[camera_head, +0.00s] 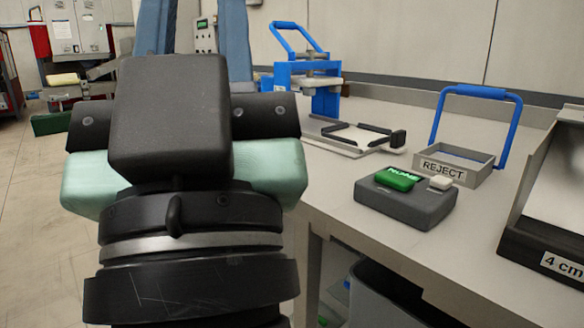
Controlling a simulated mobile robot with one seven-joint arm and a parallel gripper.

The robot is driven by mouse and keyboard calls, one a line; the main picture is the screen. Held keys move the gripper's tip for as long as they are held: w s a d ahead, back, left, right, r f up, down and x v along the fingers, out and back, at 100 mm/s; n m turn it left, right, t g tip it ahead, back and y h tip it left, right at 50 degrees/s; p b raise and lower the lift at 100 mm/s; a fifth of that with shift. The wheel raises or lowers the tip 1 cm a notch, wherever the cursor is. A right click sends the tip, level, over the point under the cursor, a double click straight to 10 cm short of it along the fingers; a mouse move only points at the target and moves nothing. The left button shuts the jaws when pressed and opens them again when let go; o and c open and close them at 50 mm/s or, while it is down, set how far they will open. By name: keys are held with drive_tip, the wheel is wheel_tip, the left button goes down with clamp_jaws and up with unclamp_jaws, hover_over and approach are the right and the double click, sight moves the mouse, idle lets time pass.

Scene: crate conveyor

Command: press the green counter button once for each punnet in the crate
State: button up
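The counter box is dark grey and sits on the worktop right of my arm. The green counter button (394,179) is on its top left. A smaller whitish button (441,183) is beside it on the right. Dark lettering between them is too small to read surely. My arm's black and pale green links fill the left half of the view. My gripper's fingers cannot be made out, so its opening does not show. No crate with punnets can be made out.
On the grey worktop (335,192) stand a REJECT tray (456,171) with a blue handle, a flat frame (357,138), a blue press-like device (307,80) and a bin marked 4 cm (555,255). A dark grey bin (385,300) is below the worktop edge.

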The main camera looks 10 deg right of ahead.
clamp_jaws()
idle(1.1)
